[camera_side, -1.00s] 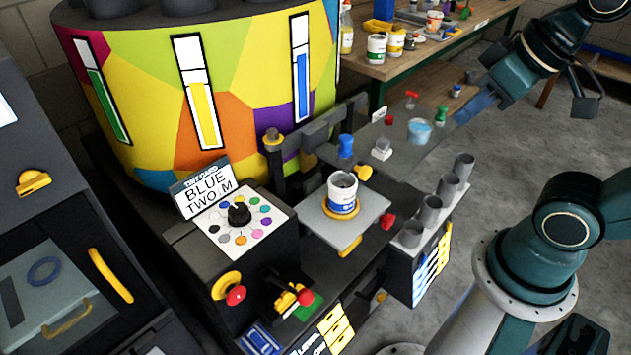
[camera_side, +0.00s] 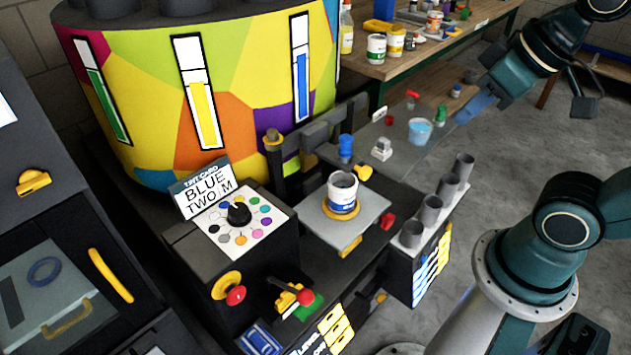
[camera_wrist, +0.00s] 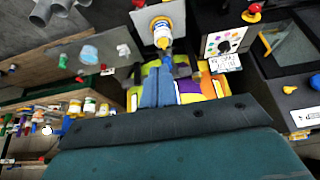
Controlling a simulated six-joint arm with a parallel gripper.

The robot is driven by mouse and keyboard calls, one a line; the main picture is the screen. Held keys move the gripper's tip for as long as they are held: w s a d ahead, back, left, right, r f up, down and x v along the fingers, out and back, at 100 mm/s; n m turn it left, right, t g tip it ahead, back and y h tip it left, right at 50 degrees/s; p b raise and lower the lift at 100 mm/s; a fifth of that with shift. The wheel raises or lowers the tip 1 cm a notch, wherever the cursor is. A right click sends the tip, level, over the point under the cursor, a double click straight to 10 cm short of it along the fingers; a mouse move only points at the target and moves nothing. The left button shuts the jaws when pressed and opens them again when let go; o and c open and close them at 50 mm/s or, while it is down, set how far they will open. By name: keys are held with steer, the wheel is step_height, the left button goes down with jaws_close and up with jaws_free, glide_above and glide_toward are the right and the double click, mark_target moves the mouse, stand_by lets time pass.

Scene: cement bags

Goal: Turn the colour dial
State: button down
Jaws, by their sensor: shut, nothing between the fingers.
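The colour dial is a black knob (camera_side: 239,213) on a white plate ringed with coloured dots, on a dark box at centre left. The knob's exact pointing direction is too small to tell. A card (camera_side: 206,190) behind it reads "BLUE TWO" and an M. The dial plate (camera_wrist: 228,42) also shows at the upper right of the wrist view. My gripper (camera_side: 472,108) is at the upper right of the side view, far from the dial, above the grey floor beside the bench. Its blue fingers (camera_wrist: 167,84) are shut and empty.
A white can (camera_side: 342,188) stands on a grey plate right of the dial. A yellow ring with a red knob (camera_side: 235,295) and a red-balled lever (camera_side: 305,296) sit in front. Grey cups (camera_side: 430,210) line the right side. A large colourful drum (camera_side: 190,100) stands behind.

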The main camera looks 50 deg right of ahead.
steer(key=c, duration=1.5)
jaws_free()
steer(key=shift+w+r, duration=0.1)
steer(key=o, duration=0.4)
steer(key=shift+w+a+r, duration=0.1)
steer(key=shift+w, duration=0.1)
steer(key=shift+o, duration=1)
steer(key=w+a+r+n+g, duration=0.1)
steer(key=w+a+r+n, duration=0.1)
steer(key=w+n, duration=0.3)
steer(key=w+a, duration=0.1)
steer(key=w, duration=0.3)
steer(key=shift+w+a+r+g+y, duration=0.2)
steer(key=shift+a+r+g+y, duration=0.1)
steer(key=shift+a+r, duration=0.1)
steer(key=w+a+f+n+g, duration=0.2)
steer(key=w+a+f+n, duration=0.4)
steer(key=w+a, duration=0.3)
steer(key=w+a+f+n+g, duration=0.2)
steer(key=w+a+f+n, duration=0.4)
steer(key=w+a, duration=0.4)
steer(key=shift+w+a+f+n, duration=0.15)
steer(key=shift+a+f+n, duration=0.15)
steer(key=shift+n, duration=0.2)
steer(key=shift+f, duration=0.15)
